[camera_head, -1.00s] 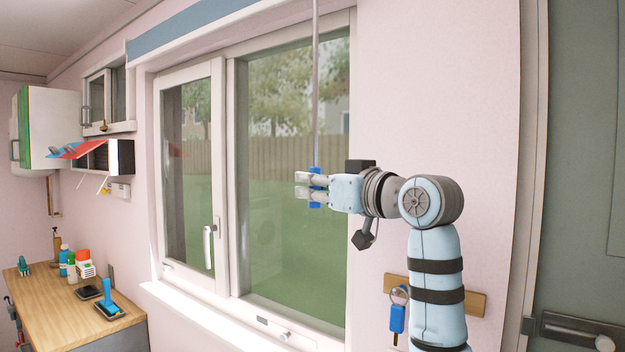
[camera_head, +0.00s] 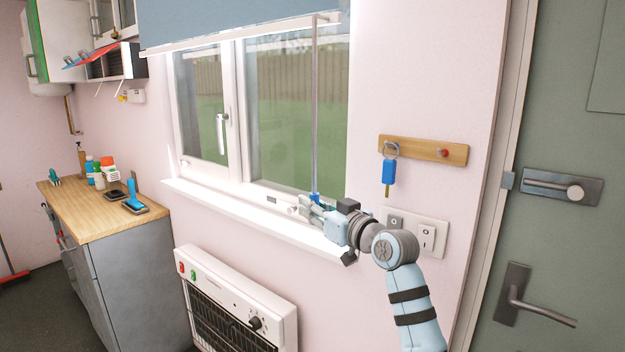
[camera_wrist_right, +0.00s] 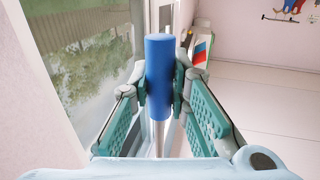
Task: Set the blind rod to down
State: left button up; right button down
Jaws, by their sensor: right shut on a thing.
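The blind (camera_head: 235,22) is a blue-grey sheet with a white bottom bar, covering the upper part of the window. Its thin pale rod (camera_head: 315,110) hangs down from the bar at the right side of the window. My right gripper (camera_head: 308,205) is at the rod's lower end, near the window sill. In the right wrist view my right gripper (camera_wrist_right: 160,85) is shut on the blue handle (camera_wrist_right: 159,75) of the rod, with a finger pad on each side. In the head view the handle is mostly hidden by the fingers. My left gripper is in neither view.
The white window sill (camera_head: 240,215) runs just below my gripper, with a heater (camera_head: 235,305) under it. A key rack (camera_head: 425,150) with a blue key tag (camera_head: 389,172) and a switch plate (camera_head: 412,232) are on the wall right of my arm.

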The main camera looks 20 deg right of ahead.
pick_arm(q)
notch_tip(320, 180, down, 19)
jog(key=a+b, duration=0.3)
jog(key=b, duration=1.6)
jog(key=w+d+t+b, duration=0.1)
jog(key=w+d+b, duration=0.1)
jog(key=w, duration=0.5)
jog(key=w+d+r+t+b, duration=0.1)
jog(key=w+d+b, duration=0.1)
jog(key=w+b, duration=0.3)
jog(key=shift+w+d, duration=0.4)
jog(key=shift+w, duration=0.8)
pick_arm(e)
notch_tip(320, 180, down, 40)
jog(key=shift+f, duration=0.2)
jog(key=c, duration=1.5)
grip_release()
jog(key=shift+s, duration=0.1)
jog(key=shift+r, duration=0.1)
